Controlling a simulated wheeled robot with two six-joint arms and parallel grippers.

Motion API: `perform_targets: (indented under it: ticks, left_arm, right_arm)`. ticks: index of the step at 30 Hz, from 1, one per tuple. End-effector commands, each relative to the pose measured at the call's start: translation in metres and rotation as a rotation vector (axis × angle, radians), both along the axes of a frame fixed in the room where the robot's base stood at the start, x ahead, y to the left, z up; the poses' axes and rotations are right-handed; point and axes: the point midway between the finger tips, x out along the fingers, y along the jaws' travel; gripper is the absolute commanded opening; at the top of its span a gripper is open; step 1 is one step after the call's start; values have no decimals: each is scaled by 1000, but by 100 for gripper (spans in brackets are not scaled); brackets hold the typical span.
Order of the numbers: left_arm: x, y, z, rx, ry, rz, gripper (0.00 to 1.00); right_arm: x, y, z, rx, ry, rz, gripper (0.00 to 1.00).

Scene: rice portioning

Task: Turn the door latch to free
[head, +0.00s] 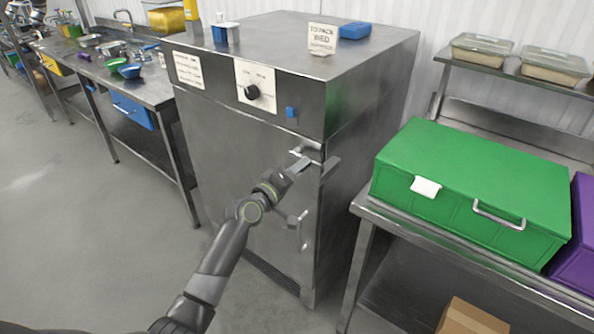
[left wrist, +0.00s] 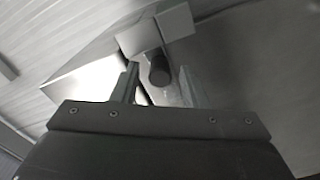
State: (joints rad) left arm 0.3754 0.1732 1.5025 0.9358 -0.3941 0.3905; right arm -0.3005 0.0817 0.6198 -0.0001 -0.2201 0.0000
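The steel cabinet door (head: 240,170) looks shut. The latch (head: 307,152) is a metal piece at the upper right of the door, near the cabinet's corner. My left gripper (head: 299,168) is right at the latch and partly covers it. In the left wrist view my two fingers (left wrist: 160,88) stand apart, with a dark round end of the latch (left wrist: 160,70) between them. Gaps seem to show on both sides of it; I cannot tell if a finger touches it. A second metal handle (head: 301,228) sits lower on the door. My right gripper is not in view.
The cabinet front has a black knob (head: 252,92) and a small blue piece (head: 291,112). A green box (head: 470,180) stands on a steel table at the right. A steel counter (head: 150,92) runs at the left. The floor (head: 90,240) at the left is clear.

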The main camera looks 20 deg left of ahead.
Motion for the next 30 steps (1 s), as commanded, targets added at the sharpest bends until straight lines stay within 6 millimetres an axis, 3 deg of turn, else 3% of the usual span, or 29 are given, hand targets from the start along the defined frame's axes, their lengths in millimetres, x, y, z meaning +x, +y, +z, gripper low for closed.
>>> perform_targets:
  ticks: [1,9,20,30]
  left_arm:
    - [0,0,0,0,0,0,33]
    - [0,0,0,0,1,0,0]
    - [0,0,1,-15,6,0,0]
    - [0,1,12,-181,69,0,0]
  right_arm:
    - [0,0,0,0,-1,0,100]
    - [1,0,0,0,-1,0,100]
    - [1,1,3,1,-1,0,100]
    - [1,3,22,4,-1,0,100]
